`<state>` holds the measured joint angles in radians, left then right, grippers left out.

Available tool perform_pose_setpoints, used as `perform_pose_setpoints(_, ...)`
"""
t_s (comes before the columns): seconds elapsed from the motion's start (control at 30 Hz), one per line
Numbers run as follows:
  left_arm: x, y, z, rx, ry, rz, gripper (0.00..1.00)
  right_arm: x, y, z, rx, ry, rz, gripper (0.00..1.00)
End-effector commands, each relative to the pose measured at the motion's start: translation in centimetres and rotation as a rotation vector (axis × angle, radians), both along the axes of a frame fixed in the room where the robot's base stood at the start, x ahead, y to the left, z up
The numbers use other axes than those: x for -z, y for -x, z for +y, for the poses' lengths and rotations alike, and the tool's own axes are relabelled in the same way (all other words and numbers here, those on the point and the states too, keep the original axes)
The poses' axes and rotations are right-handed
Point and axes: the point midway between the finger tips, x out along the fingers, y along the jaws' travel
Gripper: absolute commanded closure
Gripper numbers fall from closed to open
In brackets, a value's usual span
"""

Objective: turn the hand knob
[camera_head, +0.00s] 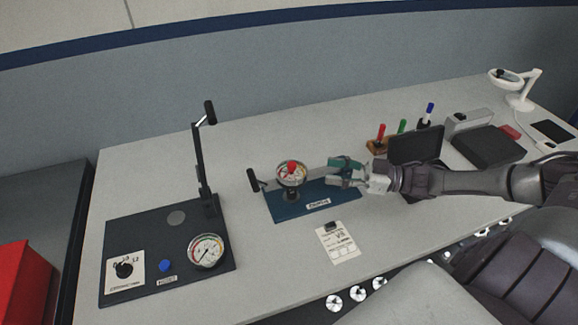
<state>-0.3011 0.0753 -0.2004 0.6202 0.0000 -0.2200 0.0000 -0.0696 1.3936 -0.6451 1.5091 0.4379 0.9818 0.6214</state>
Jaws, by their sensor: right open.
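My right gripper (340,172) reaches in from the right, with greenish fingers open and pointing left toward the knob. A gap shows between the fingertips and the knob, and nothing is between the fingers. My left gripper is not in view.
A black handle (254,180) stands left of the knob. A dark board (130,225) at left carries a tall lever (203,150), gauge (207,250), blue button (165,266) and black selector (124,269). A paper card (338,243) lies in front. Pens and a dark screen (416,146) stand behind my right arm.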

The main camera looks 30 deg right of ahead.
Motion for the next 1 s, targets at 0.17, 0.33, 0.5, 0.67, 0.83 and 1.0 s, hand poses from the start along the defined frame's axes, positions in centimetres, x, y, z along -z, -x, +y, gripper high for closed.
perform_pose_setpoints(0.17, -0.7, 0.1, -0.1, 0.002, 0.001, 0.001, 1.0, -0.4, -2.9, 3.0, 0.0, -0.007, -0.008, 0.52)
perform_pose_setpoints(0.33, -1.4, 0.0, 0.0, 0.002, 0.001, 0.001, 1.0, -0.4, -5.3, 5.5, -0.001, -0.004, -0.005, 0.52)
perform_pose_setpoints(0.5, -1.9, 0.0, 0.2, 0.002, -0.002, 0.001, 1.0, -0.3, -6.9, 7.2, 0.001, -0.003, -0.003, 0.52)
perform_pose_setpoints(0.67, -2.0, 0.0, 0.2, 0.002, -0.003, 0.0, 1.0, -0.1, -7.6, 7.9, 0.0, -0.001, -0.001, 0.52)
perform_pose_setpoints(0.83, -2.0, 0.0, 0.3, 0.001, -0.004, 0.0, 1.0, 0.0, -7.7, 8.1, 0.0, -0.001, 0.001, 0.52)
perform_pose_setpoints(1.0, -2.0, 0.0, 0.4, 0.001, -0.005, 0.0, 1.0, 0.0, -7.7, 8.0, 0.0, -0.001, 0.001, 0.59)
